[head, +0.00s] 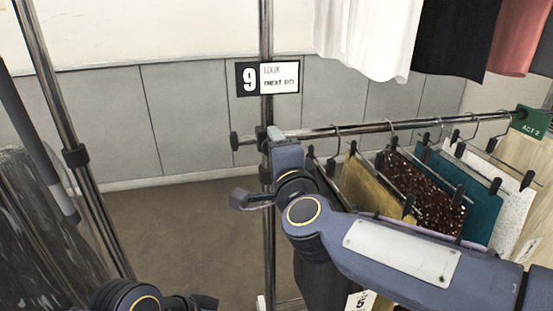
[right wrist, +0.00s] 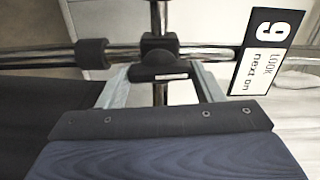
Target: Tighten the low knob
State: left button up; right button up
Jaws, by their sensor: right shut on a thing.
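A chrome upright post (head: 267,95) carries a black clamp joint where the horizontal rail (head: 350,130) crosses it. My right gripper (head: 273,136) is at this joint, reaching in from the right. In the right wrist view its two pale fingers stand on both sides of a dark knob (right wrist: 157,73) with a small white label, and they are shut on it. Whether this is the low knob, I cannot tell. My left gripper (head: 203,302) is at the bottom edge of the head view, partly cut off and apart from the post; its jaws are unclear.
A "9 LOOK next on" sign (head: 267,78) hangs on the post above the joint. A black collar (right wrist: 92,52) sits lower on the post. The floor (head: 185,225) left of the post is clear.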

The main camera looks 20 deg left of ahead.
jog(key=shift+m, duration=0.5)
jog(key=o, duration=1)
jog(key=v, duration=0.7)
jog(key=shift+s+d+b, duration=0.3)
jog(key=shift+b, duration=0.05)
